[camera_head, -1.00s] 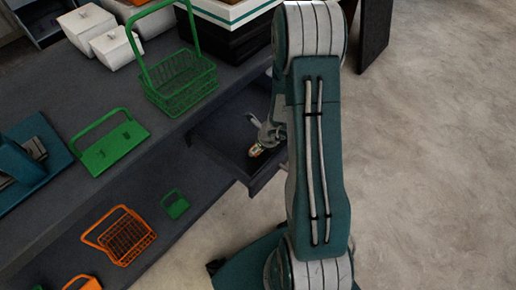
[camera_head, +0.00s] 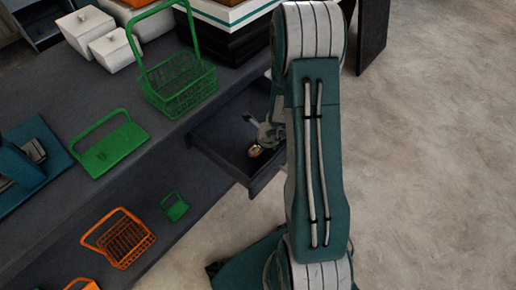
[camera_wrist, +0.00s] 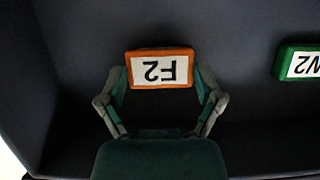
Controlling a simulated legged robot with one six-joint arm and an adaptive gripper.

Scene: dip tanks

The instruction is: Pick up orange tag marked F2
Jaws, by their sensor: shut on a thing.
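The orange tag marked F2 (camera_wrist: 160,69) is a small block with an orange rim and a white face. Its lettering appears upside down in the wrist view. My gripper (camera_wrist: 161,75) is shut on it, with one finger at its left end and one at its right end. The tag lies low in the open drawer (camera_wrist: 72,110); I cannot tell whether it touches the drawer floor. In the head view my gripper (camera_head: 262,138) is down inside the drawer, partly hidden by my arm, and only a small bit of the tag shows.
A green tag (camera_wrist: 299,63), marked N2 as far as it shows, lies to the right in the drawer. The drawer's walls (camera_head: 222,167) stand close around my gripper. A green basket (camera_head: 180,85) and a green carrier (camera_head: 108,150) stand on the counter above. An orange basket (camera_head: 120,240) sits lower.

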